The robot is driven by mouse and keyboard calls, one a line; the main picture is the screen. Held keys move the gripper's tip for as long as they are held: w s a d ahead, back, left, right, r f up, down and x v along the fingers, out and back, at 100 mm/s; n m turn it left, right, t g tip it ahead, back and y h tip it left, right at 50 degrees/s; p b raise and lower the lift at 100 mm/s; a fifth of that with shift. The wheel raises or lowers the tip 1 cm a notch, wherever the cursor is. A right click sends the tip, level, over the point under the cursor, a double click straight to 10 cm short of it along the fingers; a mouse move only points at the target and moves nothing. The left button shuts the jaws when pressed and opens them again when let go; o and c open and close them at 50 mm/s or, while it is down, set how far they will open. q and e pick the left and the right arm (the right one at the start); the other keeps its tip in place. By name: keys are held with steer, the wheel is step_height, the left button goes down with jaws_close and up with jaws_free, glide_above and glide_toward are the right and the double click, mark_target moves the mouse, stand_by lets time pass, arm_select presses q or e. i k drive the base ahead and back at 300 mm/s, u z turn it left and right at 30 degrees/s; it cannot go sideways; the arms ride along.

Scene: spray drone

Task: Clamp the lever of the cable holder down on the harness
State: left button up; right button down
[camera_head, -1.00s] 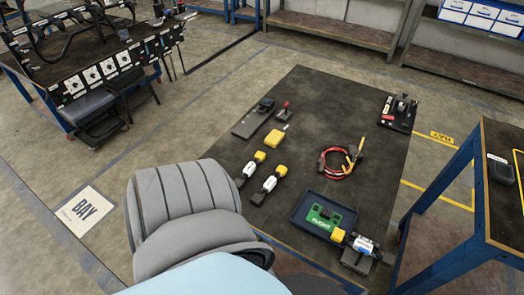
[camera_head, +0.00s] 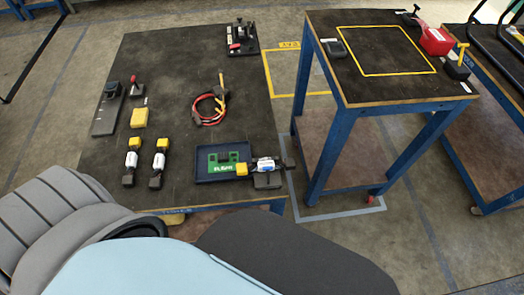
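A red and black looped cable (camera_head: 208,109), which looks like the harness, lies on the dark table top, with a yellow-handled piece (camera_head: 221,80) at its upper right. A black plate with an upright clamp-like fixture and a red part (camera_head: 241,39) stands at the table's far right corner; it may be the cable holder. It is too small to tell how its lever stands. The cable lies apart from this fixture. Neither of my grippers shows in the head view.
A blue tray (camera_head: 203,174) with a green board (camera_head: 221,162) is at the near right. Yellow, white and black pieces (camera_head: 131,162) lie at the near left. A yellow block (camera_head: 139,117) lies behind them. A blue-legged table (camera_head: 360,88) stands to the right.

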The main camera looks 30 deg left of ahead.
mark_target(264, 168)
steer(key=z, duration=1.65)
steer(key=k, duration=1.1)
steer(key=u, duration=0.35)
